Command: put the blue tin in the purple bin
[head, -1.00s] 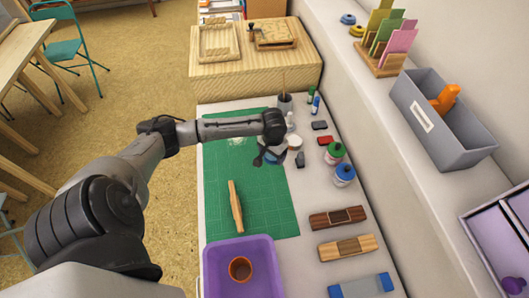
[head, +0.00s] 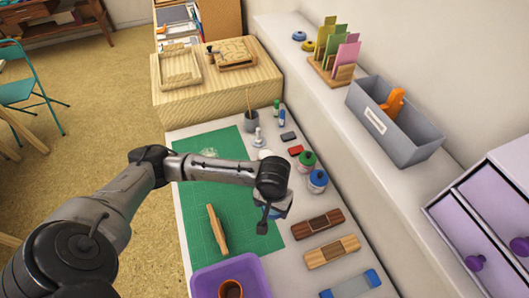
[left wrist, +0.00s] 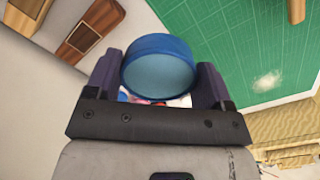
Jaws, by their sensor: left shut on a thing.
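My left gripper (head: 268,218) is shut on the blue tin (left wrist: 160,66), a round flat tin that fills the space between the two fingers in the left wrist view. In the head view the tin is mostly hidden behind the gripper, which is over the right side of the green mat. The purple bin (head: 258,276) stands at the bottom of the head view, below and left of the gripper. Its lower part is cut off by the picture edge. My right gripper is not in view.
A terracotta pot (head: 230,290) is in the bin. A wooden piece (head: 217,229) lies on the green mat (head: 195,190). Jars with green (head: 306,159) and blue (head: 317,177) lids and wooden blocks (head: 332,251) line the right side. A grey box (head: 395,135) sits on the ledge.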

